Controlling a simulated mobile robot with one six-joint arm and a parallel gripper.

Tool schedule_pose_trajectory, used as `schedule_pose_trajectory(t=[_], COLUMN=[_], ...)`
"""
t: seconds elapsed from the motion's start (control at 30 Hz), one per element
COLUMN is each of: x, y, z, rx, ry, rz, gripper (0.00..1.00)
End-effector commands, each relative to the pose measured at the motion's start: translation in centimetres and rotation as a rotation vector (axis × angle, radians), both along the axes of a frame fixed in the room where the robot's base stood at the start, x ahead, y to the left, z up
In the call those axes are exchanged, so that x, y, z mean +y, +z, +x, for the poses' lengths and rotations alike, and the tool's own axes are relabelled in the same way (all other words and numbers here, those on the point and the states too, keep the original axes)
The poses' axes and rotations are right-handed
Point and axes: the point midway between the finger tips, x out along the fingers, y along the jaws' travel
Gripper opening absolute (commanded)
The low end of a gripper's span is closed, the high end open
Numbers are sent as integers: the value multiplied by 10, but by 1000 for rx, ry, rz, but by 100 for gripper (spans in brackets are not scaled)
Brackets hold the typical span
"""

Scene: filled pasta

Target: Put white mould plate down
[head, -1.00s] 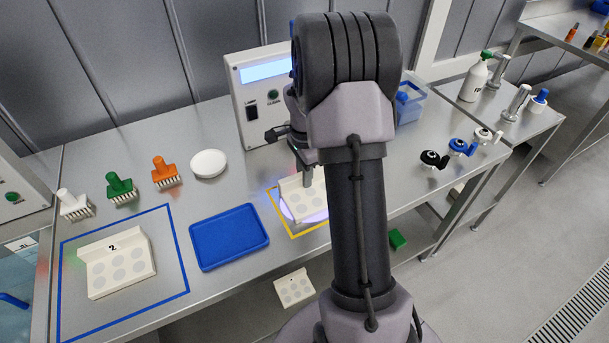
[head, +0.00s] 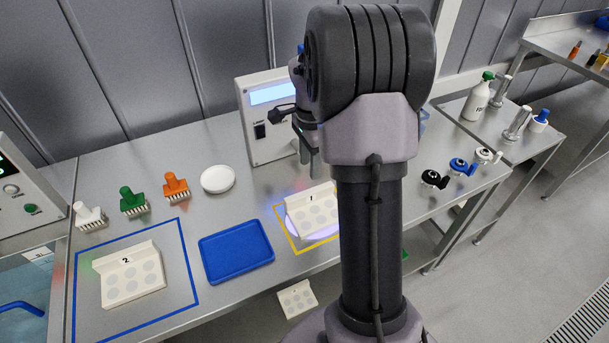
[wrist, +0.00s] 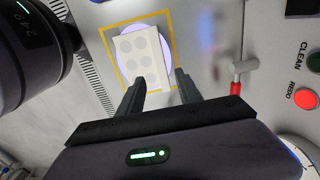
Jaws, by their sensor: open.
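A white mould plate marked 1 (head: 314,208) lies on the lit round spot (head: 297,226) inside the yellow-outlined square (head: 291,247). The wrist view shows the same plate (wrist: 139,57) on the glowing disc within the yellow outline, apart from the fingers. My gripper (wrist: 160,88) is open and empty, with a gap between its two dark fingers. In the head view my gripper (head: 309,160) is above and behind the plate, partly hidden by my arm. Another white mould plate marked 2 (head: 130,277) lies inside the blue-outlined square at the left.
A blue tray (head: 237,252) lies between the two outlined squares. White, green and orange brushes (head: 133,201) and a white round dish (head: 218,179) stand behind. A control box (head: 266,120) stands close to my gripper. Another white plate (head: 297,299) shows below the table edge.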

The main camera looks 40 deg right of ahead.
Motion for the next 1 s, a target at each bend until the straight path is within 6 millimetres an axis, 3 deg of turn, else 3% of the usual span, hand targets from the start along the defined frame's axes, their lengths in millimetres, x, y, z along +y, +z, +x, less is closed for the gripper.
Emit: schedule_pose_trajectory(t=[0.13,0.23,0.33,0.4,0.5,0.6,0.73,1.0], x=[3,37,109,164,227,265,285,288], y=[6,38,93,123,145,147,141,139], z=[0,-2,-22,-51,-102,-146,-174,-177], rx=[-6,-57,-166,-253,-378,-476,-540,-548], ry=[13,141,423,658,973,1214,1371,1393], rz=[-1,-15,-45,-76,-130,-180,-219,-225], gripper=[42,42,42,42,42,42,42,42])
